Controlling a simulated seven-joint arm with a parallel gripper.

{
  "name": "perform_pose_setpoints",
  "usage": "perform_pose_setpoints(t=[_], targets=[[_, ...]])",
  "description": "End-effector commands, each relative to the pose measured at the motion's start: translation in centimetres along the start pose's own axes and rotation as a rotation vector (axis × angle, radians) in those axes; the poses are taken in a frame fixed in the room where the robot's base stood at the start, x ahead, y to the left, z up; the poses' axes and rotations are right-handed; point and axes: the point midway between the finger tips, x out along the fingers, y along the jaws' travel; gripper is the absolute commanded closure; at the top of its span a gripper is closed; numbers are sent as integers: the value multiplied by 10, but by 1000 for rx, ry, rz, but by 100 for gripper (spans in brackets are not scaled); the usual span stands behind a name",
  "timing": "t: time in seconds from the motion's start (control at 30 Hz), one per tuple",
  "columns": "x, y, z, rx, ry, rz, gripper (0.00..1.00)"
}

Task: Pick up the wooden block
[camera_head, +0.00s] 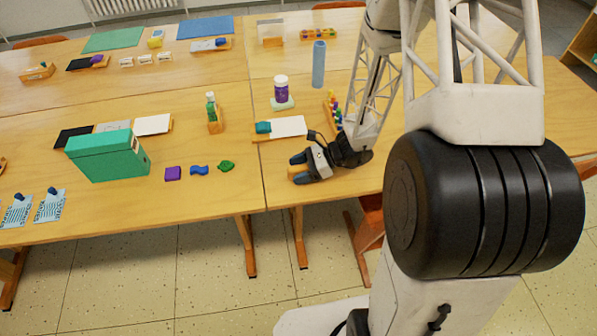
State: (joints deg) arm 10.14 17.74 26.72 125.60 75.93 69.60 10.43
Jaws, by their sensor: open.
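My gripper (298,170) is low over the front part of the right-hand table, pointing left, with its two fingers apart. A small tan, wood-coloured patch shows between the fingers. It may be the wooden block, but its colour is close to the tabletop and I cannot tell for sure. I also cannot tell whether the fingers touch anything. No other plain wooden block stands out clearly in this view.
A green box file (106,156), a purple block (173,173), a blue piece (199,170) and a green piece (226,166) lie to the left. A white sheet (289,126), a purple jar (281,90) and a blue cylinder (318,66) stand behind my gripper.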

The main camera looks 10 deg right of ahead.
Motion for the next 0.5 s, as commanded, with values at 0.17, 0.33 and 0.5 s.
perform_pose_setpoints(t=[0.17, 0.33, 0.5], targets=[[0, 0, 0, 0, 0, 0, 54], [0, 0, 0, 0, 0, 0, 80], [0, 0, 0, 0, 0, 0, 92]])
